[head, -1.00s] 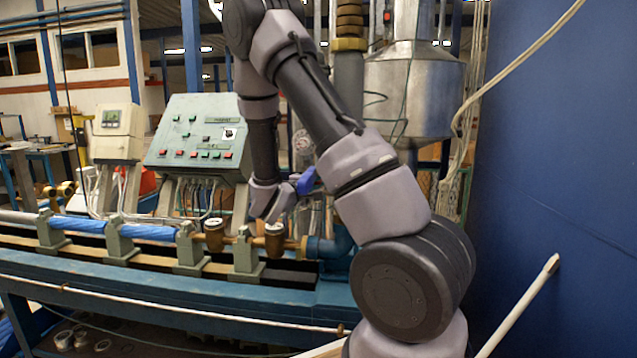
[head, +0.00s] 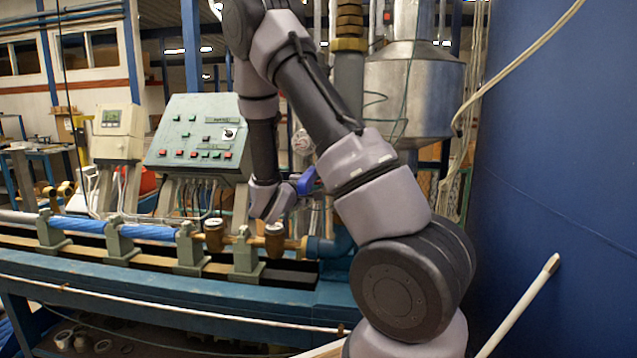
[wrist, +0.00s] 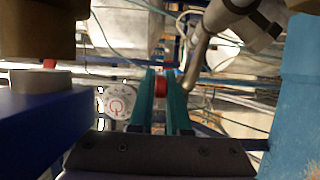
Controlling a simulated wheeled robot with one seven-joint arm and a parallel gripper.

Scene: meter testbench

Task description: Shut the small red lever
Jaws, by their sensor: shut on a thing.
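In the wrist view, my gripper (wrist: 161,76) shows as two teal fingers close together, pointing away from the camera. A small red lever (wrist: 161,88) shows between them near the tips, and the fingers are shut on it. Most of the lever is hidden by the fingers, so its angle cannot be told. In the head view, my arm hides the fingertips and the lever.
In the wrist view, a round white dial (wrist: 118,103) is left of the fingers, brown metal (wrist: 40,28) at upper left, and a blue pipe (wrist: 295,100) at right. In the head view, a control panel (head: 180,128) stands behind the blue bench (head: 180,312).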

